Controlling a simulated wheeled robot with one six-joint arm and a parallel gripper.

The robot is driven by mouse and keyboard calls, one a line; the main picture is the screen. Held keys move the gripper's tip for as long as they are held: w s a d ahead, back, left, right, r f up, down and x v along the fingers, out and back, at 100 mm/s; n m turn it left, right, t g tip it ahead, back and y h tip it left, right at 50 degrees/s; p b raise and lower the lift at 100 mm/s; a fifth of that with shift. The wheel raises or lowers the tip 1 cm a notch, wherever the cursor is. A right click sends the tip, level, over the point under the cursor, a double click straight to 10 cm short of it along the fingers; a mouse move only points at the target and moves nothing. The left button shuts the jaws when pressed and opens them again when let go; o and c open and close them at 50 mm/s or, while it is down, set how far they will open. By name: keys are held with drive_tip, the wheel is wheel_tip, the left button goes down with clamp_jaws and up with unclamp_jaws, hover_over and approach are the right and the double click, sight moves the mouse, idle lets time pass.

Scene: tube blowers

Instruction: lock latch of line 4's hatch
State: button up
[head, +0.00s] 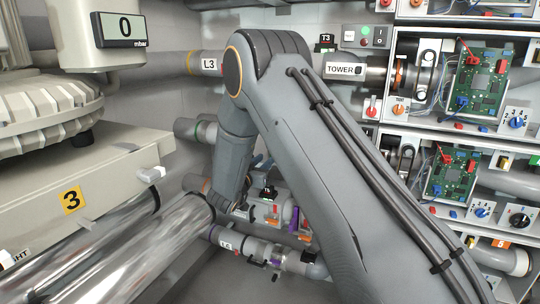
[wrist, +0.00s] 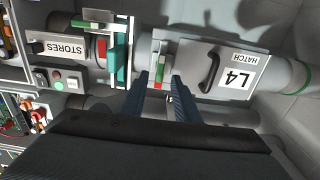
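Line 4's hatch (wrist: 228,70) shows upside down in the wrist view, a grey cover with an "L4 HATCH" label and a dark handle (wrist: 209,70). Its cover looks closed against the pipe. The latch (wrist: 160,68) is at the hatch's left edge, a narrow pale part with green above and red below. I cannot tell its exact position. My gripper (wrist: 162,80) has its two blue fingers apart, one on each side of the latch's lower end. Whether they touch it is unclear. In the head view my arm hides the hatch and latch.
A "STORES" pipe (wrist: 70,48) with a teal gate (wrist: 121,50) lies left of the latch in the wrist view. Circuit-board racks (head: 468,90) stand at the head view's right.

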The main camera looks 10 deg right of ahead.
drive_tip(key=p+x, duration=0.1)
drive_tip(key=x, duration=0.4)
clamp_jaws()
